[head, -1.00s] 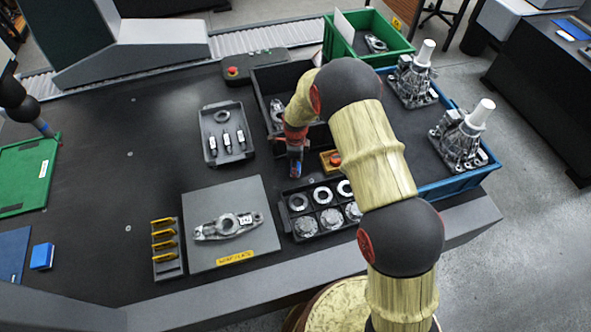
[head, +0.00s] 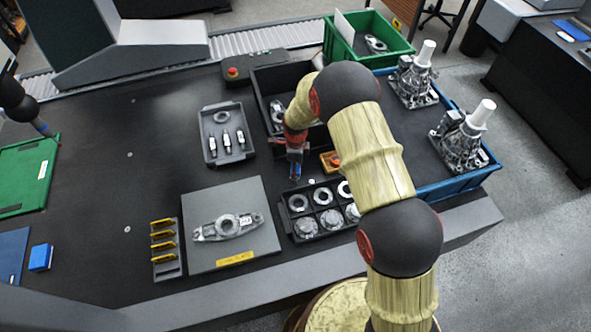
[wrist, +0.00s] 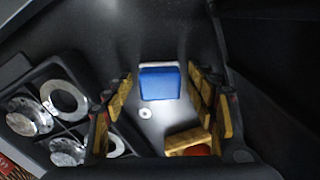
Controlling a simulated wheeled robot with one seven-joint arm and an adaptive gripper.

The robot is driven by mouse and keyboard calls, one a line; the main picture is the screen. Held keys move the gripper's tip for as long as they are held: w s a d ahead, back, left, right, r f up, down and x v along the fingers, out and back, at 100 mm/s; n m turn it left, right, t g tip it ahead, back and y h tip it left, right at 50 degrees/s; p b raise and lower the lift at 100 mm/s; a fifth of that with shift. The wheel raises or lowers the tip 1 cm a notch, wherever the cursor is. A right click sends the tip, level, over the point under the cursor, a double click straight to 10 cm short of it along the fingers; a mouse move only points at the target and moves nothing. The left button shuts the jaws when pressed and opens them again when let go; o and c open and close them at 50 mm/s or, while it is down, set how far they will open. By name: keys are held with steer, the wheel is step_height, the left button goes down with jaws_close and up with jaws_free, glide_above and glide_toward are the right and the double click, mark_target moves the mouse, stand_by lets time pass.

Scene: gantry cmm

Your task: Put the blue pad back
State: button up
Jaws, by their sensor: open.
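The blue pad (wrist: 160,84) shows in the wrist view as a small blue block with a pale far edge. It lies on the dark table between the two fingers in the picture, apparently beyond their tips. My gripper (wrist: 165,112) is open, with a yellow-padded finger to either side and nothing held. In the head view my gripper (head: 295,172) hangs over the table between the ring tray and the dark bin. Blue shows at its tip there, and I cannot tell whether that is the pad.
A ring tray (head: 317,184) stands close in front, and a yellow block with a red top (head: 331,160) is beside my gripper. A black bin (head: 263,98) stands behind. Another blue block (head: 41,257) lies beside a blue mat (head: 13,252) far left. The table's left middle is clear.

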steer(key=s+d+r+n+t+p, duration=0.1)
steer(key=s+d+r+n, duration=0.1)
steer(key=r, duration=1.1)
steer(key=s+d+r+n+p, duration=0.2)
steer(key=r, duration=1.2)
steer(key=s+d+r+n+t, duration=0.2)
steer(key=s+d+r+n, duration=0.2)
steer(key=s+r+n, duration=0.55)
steer(key=s+d+r+n+t, duration=0.1)
steer(key=s+r+n, duration=0.1)
steer(key=s, duration=0.4)
steer(key=s+d+r+n, duration=0.2)
steer(key=s+r, duration=0.2)
steer(key=s, duration=0.3)
steer(key=s+d+r+n+t, duration=0.1)
steer(key=s+r+n, duration=0.1)
steer(key=s, duration=0.4)
steer(key=shift+s+d+r+n+t, duration=0.3)
steer(key=shift+s+d+r+n, duration=0.05)
steer(key=shift+r, duration=0.55)
steer(key=shift+c, duration=0.4)
